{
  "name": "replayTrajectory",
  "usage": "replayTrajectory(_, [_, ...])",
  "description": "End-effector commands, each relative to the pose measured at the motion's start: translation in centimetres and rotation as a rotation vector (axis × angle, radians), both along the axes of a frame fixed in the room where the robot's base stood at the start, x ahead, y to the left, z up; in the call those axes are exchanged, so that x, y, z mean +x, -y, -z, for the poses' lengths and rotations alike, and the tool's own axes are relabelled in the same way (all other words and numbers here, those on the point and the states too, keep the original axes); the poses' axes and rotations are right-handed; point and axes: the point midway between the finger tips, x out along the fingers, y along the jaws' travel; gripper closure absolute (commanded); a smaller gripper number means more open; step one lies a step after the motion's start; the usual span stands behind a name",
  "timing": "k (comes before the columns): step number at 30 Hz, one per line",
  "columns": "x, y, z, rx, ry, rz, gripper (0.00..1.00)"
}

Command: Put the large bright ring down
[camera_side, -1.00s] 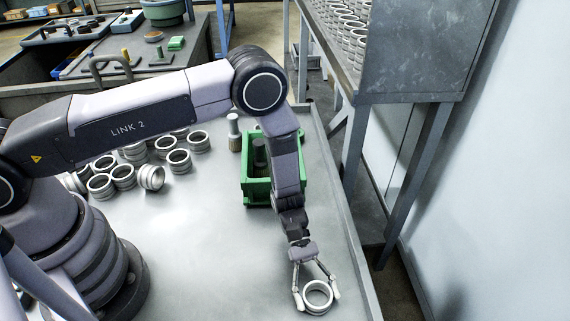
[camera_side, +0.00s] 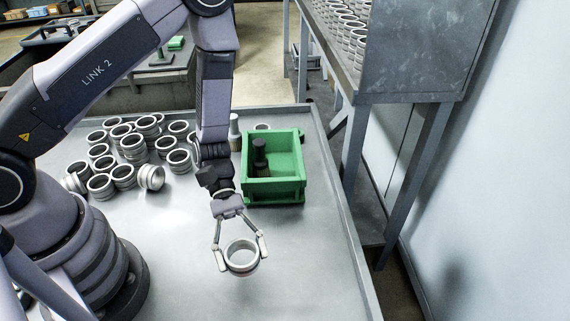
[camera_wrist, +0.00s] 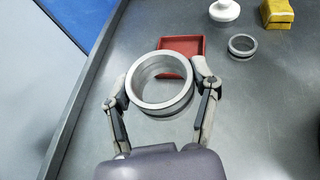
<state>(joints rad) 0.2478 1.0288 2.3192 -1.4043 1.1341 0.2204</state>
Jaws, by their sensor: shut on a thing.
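The large bright ring (camera_side: 242,268) is between the two fingers of my gripper (camera_side: 240,252) in the side view, in front of the green bin. My gripper is shut on it, with a finger against each side. In the wrist view the ring (camera_wrist: 160,107) sits between the fingertips (camera_wrist: 160,86), its opening facing the camera. It appears held above the grey table (camera_side: 310,250), but the gap beneath it is hard to judge. In the wrist view it partly covers a red tray (camera_wrist: 185,46) behind it.
The green bin (camera_side: 275,191) holds a dark upright post (camera_side: 260,155). Many loose rings (camera_side: 125,174) lie at the left of the table. The wrist view shows another ring (camera_wrist: 242,46), a white round part (camera_wrist: 224,10) and a yellow block (camera_wrist: 277,13). The front right table is clear.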

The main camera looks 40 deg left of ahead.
Motion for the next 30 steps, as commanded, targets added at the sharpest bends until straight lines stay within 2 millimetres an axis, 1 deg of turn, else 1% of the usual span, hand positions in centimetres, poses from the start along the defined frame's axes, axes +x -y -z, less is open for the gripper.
replayTrajectory(3, [3.5,-1.0,1.4,0.000,-0.002,-0.149,0.80])
replayTrajectory(6, [6.5,-1.9,2.7,0.001,-0.002,-0.269,0.80])
replayTrajectory(9, [8.6,-2.8,3.6,0.000,-0.001,-0.358,0.80])
replayTrajectory(10, [9.0,-3.0,3.9,-0.001,-0.001,-0.375,0.80])
replayTrajectory(13, [9.7,-3.3,5.6,-0.001,-0.003,-0.405,0.80])
replayTrajectory(15, [9.8,-3.3,6.9,0.000,-0.003,-0.408,0.80])
replayTrajectory(20, [9.8,-3.3,8.7,-0.001,-0.001,-0.406,0.80])
replayTrajectory(25, [9.8,-3.3,11.1,-0.002,-0.002,-0.405,0.80])
replayTrajectory(27, [9.8,-3.3,11.8,-0.003,-0.001,-0.405,0.80])
replayTrajectory(30, [9.8,-3.3,12.1,-0.003,0.001,-0.404,0.80])
